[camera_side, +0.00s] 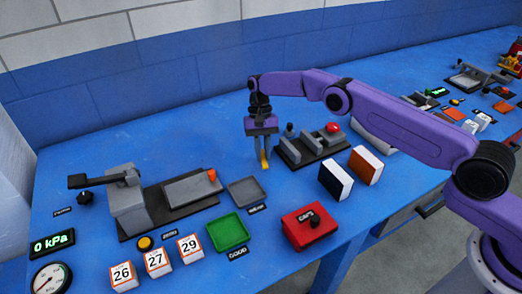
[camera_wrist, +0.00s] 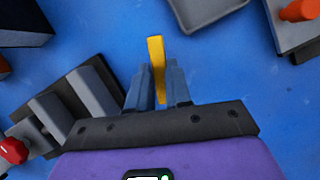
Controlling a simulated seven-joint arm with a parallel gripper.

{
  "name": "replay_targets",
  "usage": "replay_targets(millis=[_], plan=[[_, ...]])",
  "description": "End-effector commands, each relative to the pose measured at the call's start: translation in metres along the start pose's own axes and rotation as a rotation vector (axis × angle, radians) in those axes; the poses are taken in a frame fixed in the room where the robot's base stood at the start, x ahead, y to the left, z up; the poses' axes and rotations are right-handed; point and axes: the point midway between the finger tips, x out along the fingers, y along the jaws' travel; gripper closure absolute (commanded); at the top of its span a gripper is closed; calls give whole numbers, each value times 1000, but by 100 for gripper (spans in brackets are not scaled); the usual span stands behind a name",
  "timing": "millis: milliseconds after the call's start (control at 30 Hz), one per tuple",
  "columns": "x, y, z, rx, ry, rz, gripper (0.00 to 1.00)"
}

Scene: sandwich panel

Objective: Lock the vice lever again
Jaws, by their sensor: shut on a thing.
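My gripper (camera_side: 264,160) points down just left of the vice, shut on a yellow bar (camera_side: 265,166). The bar also shows between the fingertips (camera_wrist: 158,68) in the wrist view, where its end (camera_wrist: 156,46) sticks out past them. The vice (camera_side: 311,149) has grey blocks on a dark base and a red knob (camera_side: 333,127) at its far right end. In the wrist view the vice (camera_wrist: 52,112) lies left of my fingers, with the red knob (camera_wrist: 13,151) at lower left.
A grey tray (camera_side: 244,191), a green tray (camera_side: 229,231) and a red box (camera_side: 307,227) stand nearer the front. A grey test fixture (camera_side: 127,202) is at left. Two upright blocks, one dark (camera_side: 335,180) and one orange (camera_side: 366,165), stand in front of the vice. Blue tabletop behind my gripper is clear.

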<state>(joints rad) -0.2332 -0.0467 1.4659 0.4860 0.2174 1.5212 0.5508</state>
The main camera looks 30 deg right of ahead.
Motion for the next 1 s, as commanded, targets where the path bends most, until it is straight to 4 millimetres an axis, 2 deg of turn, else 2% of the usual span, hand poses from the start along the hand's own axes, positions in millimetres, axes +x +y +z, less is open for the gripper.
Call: replay_targets(millis=[400,933,967,1000], plan=[[-1,4,-1,-165,1,68,100],[-1,5,-1,-185,2,76,100],[-1,5,-1,-185,2,76,78],[-1,5,-1,-185,2,76,65]])
